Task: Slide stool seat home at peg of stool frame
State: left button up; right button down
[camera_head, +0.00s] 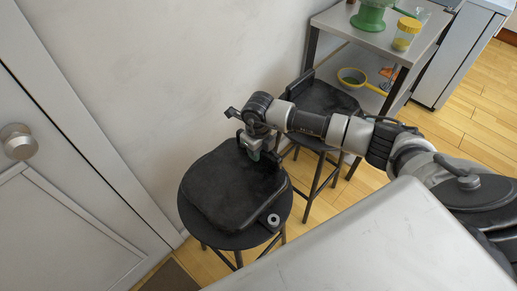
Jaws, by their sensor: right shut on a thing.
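The stool seat (232,188) is a black, rounded-square pad lying over the round black top of the near stool frame (205,232). The seat is a little askew on the round top, which shows around its front edge. My right gripper (253,153) reaches in from the right and is shut on the stool seat at its back edge. A small grey round piece (273,219), perhaps the peg, shows at the right front of the stool top, beside the seat's edge. Whether the seat engages it is not clear. My left gripper is out of view.
A second black stool (323,98) stands behind, against the wall. A metal shelf table (345,24) at the back holds a green container (371,15), a yellow jar (405,35) and, lower, a yellow pan (352,77). A grey door (45,225) is at left.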

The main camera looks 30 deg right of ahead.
jog(key=shift+f, duration=0.2)
jog(key=c, duration=0.7)
grip_release()
jog(key=shift+c, duration=0.2)
notch_tip(320, 180, up, 11)
jog(key=shift+f+b, duration=0.1)
jog(key=shift+b, duration=0.2)
jog(key=shift+f, duration=0.1)
